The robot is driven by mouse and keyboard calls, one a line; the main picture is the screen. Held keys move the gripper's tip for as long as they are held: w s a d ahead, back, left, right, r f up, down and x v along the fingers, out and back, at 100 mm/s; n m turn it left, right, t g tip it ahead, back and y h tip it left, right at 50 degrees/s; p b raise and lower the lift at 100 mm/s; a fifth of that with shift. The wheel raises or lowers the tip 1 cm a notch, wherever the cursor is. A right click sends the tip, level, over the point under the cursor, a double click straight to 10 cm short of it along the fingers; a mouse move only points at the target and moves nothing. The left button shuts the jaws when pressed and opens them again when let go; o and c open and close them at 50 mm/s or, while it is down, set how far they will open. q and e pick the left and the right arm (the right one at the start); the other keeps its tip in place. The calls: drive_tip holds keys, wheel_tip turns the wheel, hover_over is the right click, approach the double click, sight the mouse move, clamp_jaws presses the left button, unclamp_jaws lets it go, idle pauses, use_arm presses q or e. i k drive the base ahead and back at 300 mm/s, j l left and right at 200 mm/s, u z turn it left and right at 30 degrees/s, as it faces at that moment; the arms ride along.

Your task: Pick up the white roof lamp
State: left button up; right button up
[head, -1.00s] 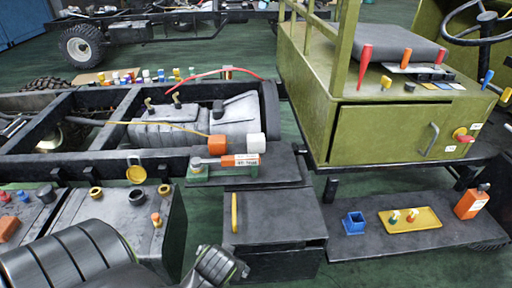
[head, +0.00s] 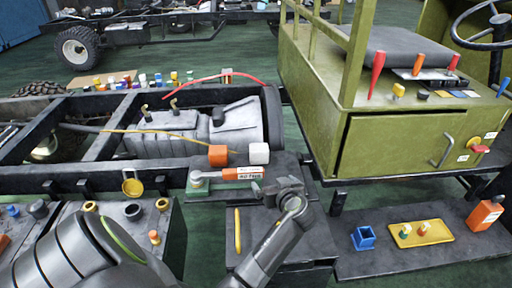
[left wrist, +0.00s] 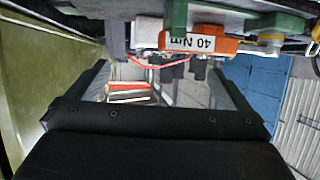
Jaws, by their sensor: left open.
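The white roof lamp (head: 259,153) is a small white block at the rear edge of the dark shelf beside the chassis frame. An orange block (head: 218,155) stands to its left. My left gripper (head: 270,188) is open and empty, in front of the white lamp and apart from it. A torque tool with an orange handle (head: 240,173) lies between them. In the left wrist view, the handle (left wrist: 205,44) shows its upside-down "40 Nm" label, and a white block (left wrist: 149,33), probably the lamp, shows beside it. My right gripper is not in view.
The olive cab (head: 395,145) stands close on the right. A red hose (head: 215,80) arcs behind the lamp, and a yellow cable (head: 190,140) runs near the orange block. A yellow tray (head: 421,239) and blue bin (head: 363,238) sit on the lower right step.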

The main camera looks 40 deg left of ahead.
sight(259, 153)
drive_tip(key=i+j, duration=0.1)
drive_tip(key=j, duration=0.25)
drive_tip(key=i+j+z, duration=0.1)
drive_tip(key=j, duration=0.25)
drive_tip(key=i+j, duration=0.15)
drive_tip(key=j, duration=0.2)
drive_tip(key=i+j+z, duration=0.1)
drive_tip(key=j, duration=0.25)
